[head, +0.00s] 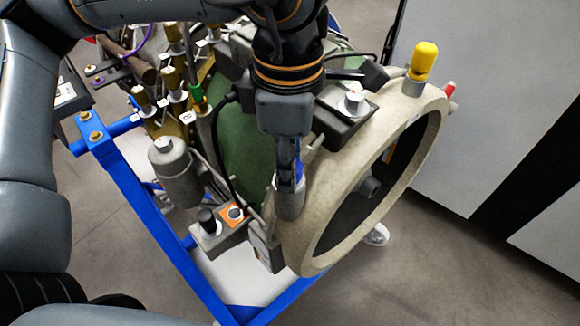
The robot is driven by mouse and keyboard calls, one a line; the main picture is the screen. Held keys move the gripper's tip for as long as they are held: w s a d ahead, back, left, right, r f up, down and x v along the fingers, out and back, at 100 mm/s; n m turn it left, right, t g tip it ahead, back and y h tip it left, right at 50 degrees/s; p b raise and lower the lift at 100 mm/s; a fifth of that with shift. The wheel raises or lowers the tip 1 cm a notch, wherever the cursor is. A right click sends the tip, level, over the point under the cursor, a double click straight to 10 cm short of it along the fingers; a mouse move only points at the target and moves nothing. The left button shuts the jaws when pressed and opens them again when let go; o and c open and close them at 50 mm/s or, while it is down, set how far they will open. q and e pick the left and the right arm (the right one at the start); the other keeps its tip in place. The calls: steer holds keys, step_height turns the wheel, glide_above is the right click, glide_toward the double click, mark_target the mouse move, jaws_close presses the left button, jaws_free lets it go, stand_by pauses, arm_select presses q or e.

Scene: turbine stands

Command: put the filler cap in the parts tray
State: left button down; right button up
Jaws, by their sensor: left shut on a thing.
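My left gripper (289,190) points down in front of the turbine's pale ring, and its fingers are shut. A small grey, rounded piece (290,206) shows at its fingertips, with blue just above it. I cannot tell for sure that this piece is the filler cap, as the fingers cover much of it. It is close to the ring's near left side; I cannot tell whether they touch. No parts tray can be made out with certainty. A pale flat surface (246,278) lies low inside the blue stand. My right gripper is not in view.
The blue stand (150,210) carries the turbine, with its wide pale ring (330,215). Around it are a grey canister (175,172), a black knob (207,219), brass fittings, hoses and a yellow-topped post (424,62). Grey cabinets (490,90) stand at right. Floor shows at lower right.

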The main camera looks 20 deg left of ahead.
arm_select(q)
steer(key=shift+r+p, duration=0.4)
steer(key=shift+r, duration=0.35)
steer(key=shift+r+p, duration=0.3)
steer(key=shift+r, duration=0.45)
